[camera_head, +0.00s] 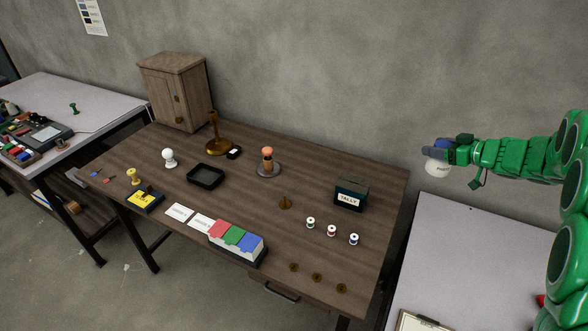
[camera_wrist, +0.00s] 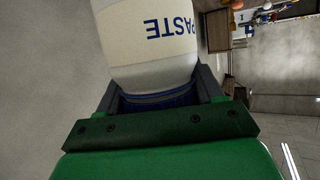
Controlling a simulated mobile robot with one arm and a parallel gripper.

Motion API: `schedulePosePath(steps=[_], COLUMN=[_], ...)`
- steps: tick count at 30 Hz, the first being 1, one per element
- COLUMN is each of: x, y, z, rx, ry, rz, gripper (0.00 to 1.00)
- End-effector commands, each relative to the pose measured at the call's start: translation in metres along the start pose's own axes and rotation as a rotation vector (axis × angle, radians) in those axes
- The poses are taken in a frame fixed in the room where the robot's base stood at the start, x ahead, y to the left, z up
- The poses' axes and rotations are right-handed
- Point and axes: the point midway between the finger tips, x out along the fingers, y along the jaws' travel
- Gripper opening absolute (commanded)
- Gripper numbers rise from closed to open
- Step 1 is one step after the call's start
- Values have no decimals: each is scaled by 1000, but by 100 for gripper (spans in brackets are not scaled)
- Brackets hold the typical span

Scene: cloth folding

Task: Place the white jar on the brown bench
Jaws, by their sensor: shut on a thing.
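The white jar (camera_head: 437,168) is in my gripper (camera_head: 446,155) at the right of the head view, held in the air by the wall. In the wrist view the jar (camera_wrist: 158,45) shows blue letters reading "PASTE" and a dark blue end, which sits between the fingers of my gripper (camera_wrist: 155,100). My gripper is shut on it. The brown bench (camera_head: 330,255) stands in the middle of the head view, left of and below the jar. The jar is apart from it.
On the bench are a wooden cabinet (camera_head: 176,92), a black tray (camera_head: 205,175), a tally box (camera_head: 350,194), small spools (camera_head: 332,230), a stamp on a round base (camera_head: 267,163) and a coloured card box (camera_head: 238,241). A pale table (camera_head: 470,250) stands at right. Bare wood shows at the bench's right front.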

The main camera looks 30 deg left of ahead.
Motion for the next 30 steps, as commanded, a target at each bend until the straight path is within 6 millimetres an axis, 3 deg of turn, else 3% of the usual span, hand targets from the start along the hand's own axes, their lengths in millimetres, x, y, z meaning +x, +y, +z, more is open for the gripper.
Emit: schedulePosePath(steps=[3,11,18,24,30], x=[40,122,193,246,285], y=[-12,-51,-100,-150,-193], z=[-16,-50,-76,-93,-106], rx=[-35,-104,-165,-214,-250], ry=[2,2,2,1,0], rz=[-81,-249,-397,-517,-604], gripper=[18,18,18,18,18])
